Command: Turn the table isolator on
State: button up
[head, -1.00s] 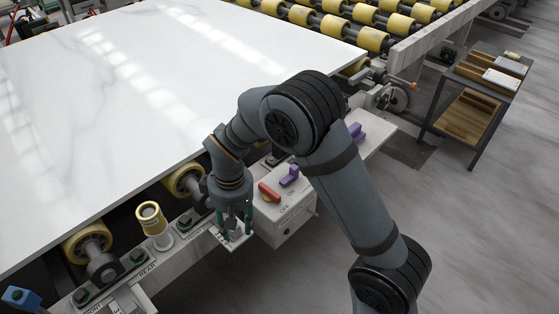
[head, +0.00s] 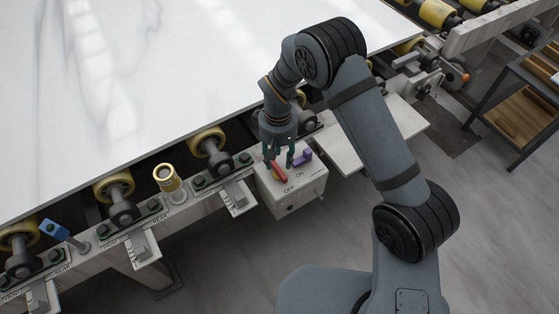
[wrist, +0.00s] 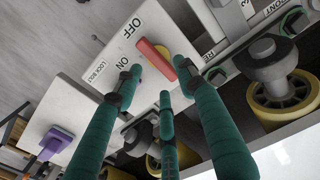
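The isolator is a pale box (head: 300,193) on the machine's front edge, marked OFF and ON. Its red handle (head: 279,173) has one end by the OFF mark. In the wrist view the red handle (wrist: 157,58) sits on a yellow round base, beyond my fingertips. My gripper (head: 279,159) is directly above the box with its green fingers pointing down at the handle. In the wrist view its fingers (wrist: 158,76) are spread apart, with nothing held; contact with the handle cannot be told. A purple piece (head: 302,157) stands beside the handle, near the ON mark.
A large white slab (head: 150,70) lies on yellow rollers (head: 208,140) behind the box. A pale shelf (head: 350,150) juts out at right. Grey floor in front is open.

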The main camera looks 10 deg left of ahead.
aim_at(279, 172)
jog(key=shift+f, duration=1.65)
jog(key=shift+c, duration=0.6)
grip_shut()
